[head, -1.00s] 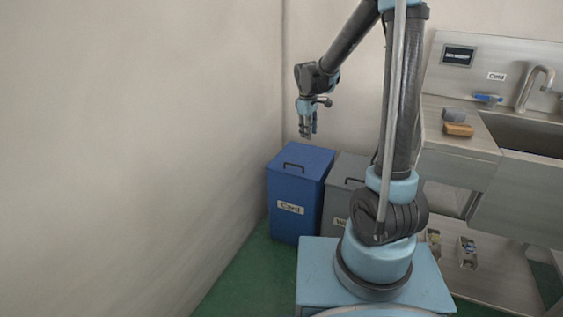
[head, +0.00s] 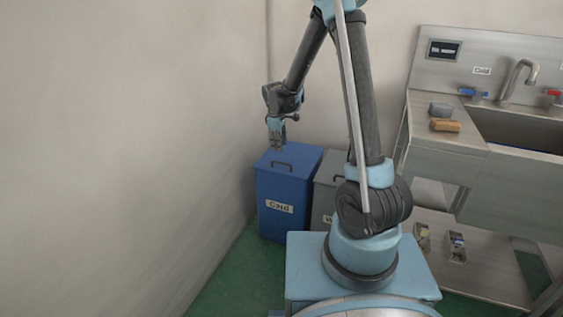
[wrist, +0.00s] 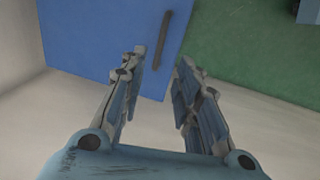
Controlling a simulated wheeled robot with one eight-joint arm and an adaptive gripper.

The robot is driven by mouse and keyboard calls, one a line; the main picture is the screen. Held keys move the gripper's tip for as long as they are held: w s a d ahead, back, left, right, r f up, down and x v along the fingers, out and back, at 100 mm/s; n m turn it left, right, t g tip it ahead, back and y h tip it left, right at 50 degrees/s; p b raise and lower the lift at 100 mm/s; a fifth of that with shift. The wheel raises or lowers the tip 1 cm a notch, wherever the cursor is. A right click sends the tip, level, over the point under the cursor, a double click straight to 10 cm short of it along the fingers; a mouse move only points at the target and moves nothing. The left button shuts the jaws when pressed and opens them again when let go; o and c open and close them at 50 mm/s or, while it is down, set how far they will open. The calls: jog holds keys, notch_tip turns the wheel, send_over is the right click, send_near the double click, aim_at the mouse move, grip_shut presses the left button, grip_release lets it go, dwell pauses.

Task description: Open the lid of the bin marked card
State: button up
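The blue bin (head: 283,222) stands in the corner by the left wall with a white "Card" label on its front. Its flat blue lid (head: 300,158) is shut and has a dark bar handle (head: 282,164) on top. My gripper (head: 277,148) is above the lid, pointing down, near the handle. In the wrist view my gripper (wrist: 161,75) is open with nothing between the fingers. The handle (wrist: 161,40) shows beyond the fingertips, apart from them, on the blue lid (wrist: 95,30).
A grey bin (head: 322,208) stands close to the right of the blue one, partly hidden by my arm. A steel sink counter (head: 440,150) holds a grey sponge (head: 441,109) and an orange one (head: 445,125). Green floor (head: 225,280) is clear at the front left.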

aim_at(281, 163)
jog(key=shift+w+d+f, duration=0.15)
jog(key=shift+w+f, duration=0.15)
jog(key=shift+f, duration=1.4)
jog(key=shift+w+d+f, duration=0.1)
jog(key=shift+w+f, duration=0.2)
jog(key=shift+f, duration=1.4)
jog(key=shift+w+d+f, duration=0.15)
jog(key=shift+w+f, duration=0.15)
jog(key=shift+f, duration=1.4)
grip_shut()
